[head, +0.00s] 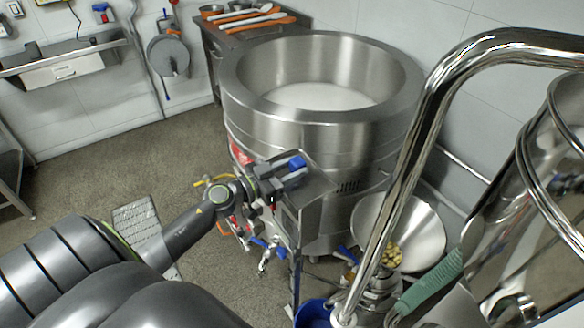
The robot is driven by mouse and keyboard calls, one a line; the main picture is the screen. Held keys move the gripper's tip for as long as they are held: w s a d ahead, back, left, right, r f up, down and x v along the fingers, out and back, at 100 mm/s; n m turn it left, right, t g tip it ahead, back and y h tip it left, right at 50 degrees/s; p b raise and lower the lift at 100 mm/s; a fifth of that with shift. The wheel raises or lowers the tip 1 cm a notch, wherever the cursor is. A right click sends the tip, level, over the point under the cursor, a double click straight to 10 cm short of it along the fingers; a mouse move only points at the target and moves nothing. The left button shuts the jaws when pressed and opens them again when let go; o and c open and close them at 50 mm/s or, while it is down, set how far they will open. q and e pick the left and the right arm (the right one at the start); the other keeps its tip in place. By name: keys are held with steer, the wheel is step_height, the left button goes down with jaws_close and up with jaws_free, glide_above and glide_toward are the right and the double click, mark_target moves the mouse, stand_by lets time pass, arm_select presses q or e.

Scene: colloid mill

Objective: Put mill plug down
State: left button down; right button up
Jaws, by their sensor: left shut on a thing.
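My left gripper (284,180) is in the middle of the head view, in front of the large steel kettle. It is shut on a small blue piece (297,162), which looks like the mill plug. The fingers hide part of it. The gripper and the blue piece show over a narrow grey metal housing (318,187) at the kettle's front; I cannot tell whether they touch it. My right gripper is not in view.
The steel kettle (255,125) holds something white. A blue container (312,314) is at the bottom. A utensil table (210,38) is behind. Floor at left is mostly clear.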

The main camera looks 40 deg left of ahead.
arm_select(q)
steer(key=shift+f, duration=0.3)
steer(key=c, duration=1)
jaws_free()
steer(key=shift+o, duration=0.2)
steer(key=shift+r, duration=0.1)
